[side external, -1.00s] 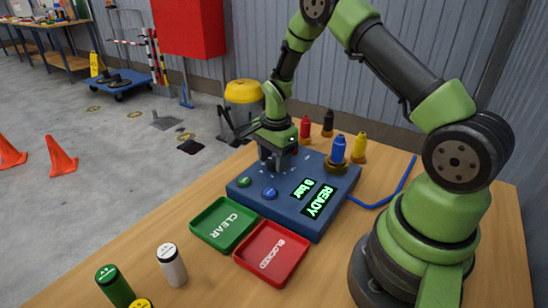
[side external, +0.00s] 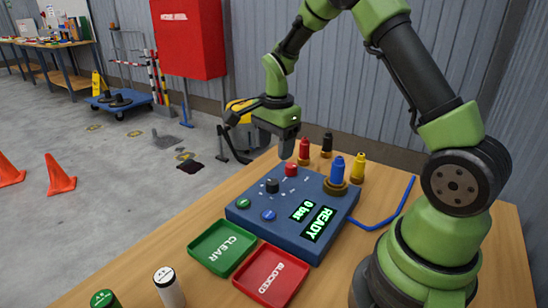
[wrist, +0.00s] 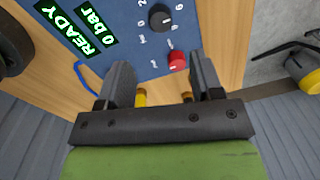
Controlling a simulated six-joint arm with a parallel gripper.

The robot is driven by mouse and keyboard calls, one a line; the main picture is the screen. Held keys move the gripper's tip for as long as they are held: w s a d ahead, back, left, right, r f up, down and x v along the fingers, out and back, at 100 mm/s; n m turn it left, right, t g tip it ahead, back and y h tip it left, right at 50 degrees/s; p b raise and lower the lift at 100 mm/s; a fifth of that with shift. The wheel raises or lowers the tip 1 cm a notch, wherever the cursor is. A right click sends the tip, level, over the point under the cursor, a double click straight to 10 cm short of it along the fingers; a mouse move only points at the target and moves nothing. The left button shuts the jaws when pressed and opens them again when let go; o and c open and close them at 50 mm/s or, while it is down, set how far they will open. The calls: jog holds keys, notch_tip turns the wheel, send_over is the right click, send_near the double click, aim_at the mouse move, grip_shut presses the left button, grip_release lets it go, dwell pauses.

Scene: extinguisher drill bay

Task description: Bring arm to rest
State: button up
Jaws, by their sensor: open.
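My gripper (side external: 285,150) hangs above the back edge of the blue control box (side external: 320,239), with clear space under it. In the wrist view my gripper (wrist: 162,76) is open, with nothing between its fingers. The box bears a black knob (side external: 272,186), a red knob (side external: 291,169), a green button (side external: 243,203) and a blue button (side external: 268,215). Its displays (side external: 316,224) read READY and 0 bar. In the wrist view the red knob (wrist: 177,61) lies just beyond the fingers.
The green CLEAR tray (side external: 203,254) and red BLOCKED tray (side external: 255,290) lie in front, empty. A white cylinder (side external: 171,290) stands left of them.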

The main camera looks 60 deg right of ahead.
jog(key=shift+r, duration=0.15)
jog(key=s+a+r+n+t, duration=0.2)
jog(key=s+a+r+n, duration=0.15)
jog(key=r, duration=0.35)
jog(key=s+a+r+n+t, duration=0.1)
jog(key=s+a+r+n, duration=0.25)
jog(key=r, duration=0.25)
jog(key=s+a+r+n+t+y, duration=0.1)
jog(key=s+a+n, duration=0.2)
jog(key=s+n, duration=0.1)
jog(key=s+a+r+n+t+y, duration=0.1)
jog(key=s+a+r+n+t, duration=0.1)
jog(key=s+n, duration=0.3)
jog(key=s+a, duration=0.1)
jog(key=s, duration=0.1)
jog(key=shift+s+a+r+t, duration=0.25)
jog(key=shift+s+a+t, duration=0.05)
dwell(0.6)
